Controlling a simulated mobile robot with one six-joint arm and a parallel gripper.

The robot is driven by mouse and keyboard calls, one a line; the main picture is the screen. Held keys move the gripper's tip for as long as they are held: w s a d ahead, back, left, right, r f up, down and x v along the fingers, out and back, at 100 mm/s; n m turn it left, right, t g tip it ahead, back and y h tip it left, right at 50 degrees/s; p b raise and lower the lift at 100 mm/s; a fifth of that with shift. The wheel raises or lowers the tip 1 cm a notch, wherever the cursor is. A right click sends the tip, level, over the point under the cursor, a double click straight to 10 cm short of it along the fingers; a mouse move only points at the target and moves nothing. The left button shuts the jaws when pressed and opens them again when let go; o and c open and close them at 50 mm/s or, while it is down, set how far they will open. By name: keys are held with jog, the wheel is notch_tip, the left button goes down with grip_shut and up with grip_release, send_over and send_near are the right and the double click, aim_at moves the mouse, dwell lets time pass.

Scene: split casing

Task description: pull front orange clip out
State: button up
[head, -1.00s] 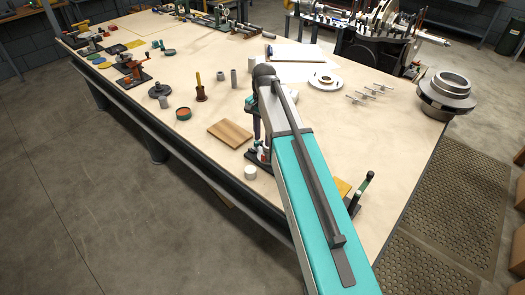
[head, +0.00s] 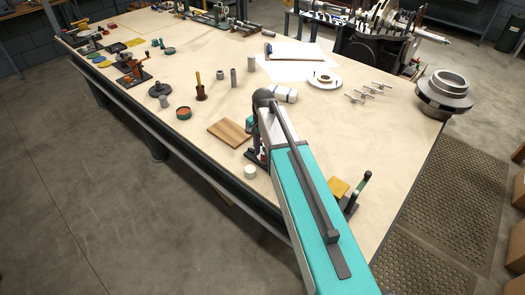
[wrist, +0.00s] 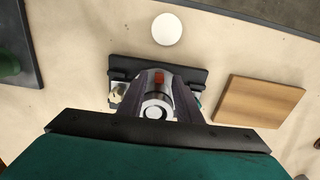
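In the wrist view, a silver cylindrical casing (wrist: 156,98) sits on a dark fixture base (wrist: 196,76). A small orange-red clip (wrist: 159,79) shows on the casing's far side. My gripper (wrist: 157,84) is over the casing, with one dark finger on each side of it. The fingers are spread apart, and I cannot tell whether they touch the casing. The clip lies between the fingertips in the picture; no grip on it is visible. In the head view my arm hides most of the casing and the clip.
A wooden board (wrist: 260,101) lies right of the fixture in the wrist view, and a white disc (wrist: 166,29) lies beyond it, near the table edge. A white roll (head: 284,94) lies behind the arm.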

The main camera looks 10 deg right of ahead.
grip_shut()
dwell(0.3)
jog(key=shift+s+a, duration=0.4)
jog(key=shift+a, duration=0.3)
grip_release()
jog(key=shift+a, duration=0.1)
